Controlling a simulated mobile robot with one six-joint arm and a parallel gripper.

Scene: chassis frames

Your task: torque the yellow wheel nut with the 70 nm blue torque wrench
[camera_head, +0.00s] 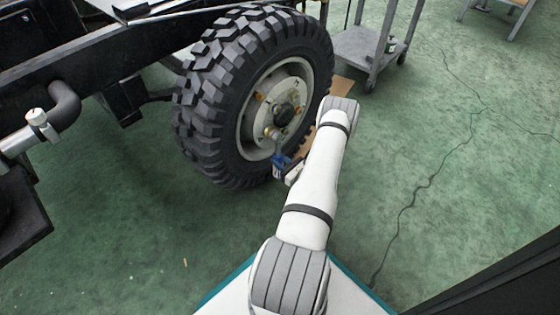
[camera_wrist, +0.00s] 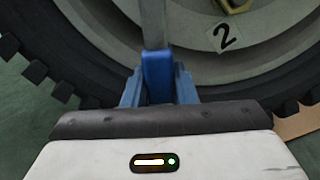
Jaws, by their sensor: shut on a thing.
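A wheel (camera_head: 250,95) with a chunky black tyre and pale rim stands at the upper middle of the head view, with several nuts around its hub. In the head view my gripper (camera_head: 281,161) is low in front of the rim, shut on the blue torque wrench (camera_wrist: 157,78). In the wrist view the wrench's blue handle stands between my fingers, and its grey shaft (camera_wrist: 153,22) runs up out of the picture. A yellow wheel nut (camera_wrist: 236,4) shows at the top edge, above a label "2" (camera_wrist: 224,36). The wrench head is out of the wrist view; its seating I cannot tell.
The dark chassis frame (camera_head: 110,55) runs across the upper left, with a grey pipe (camera_head: 62,105) below it. A grey cart (camera_head: 365,48) stands behind the wheel. Green floor (camera_head: 450,170) is clear at right.

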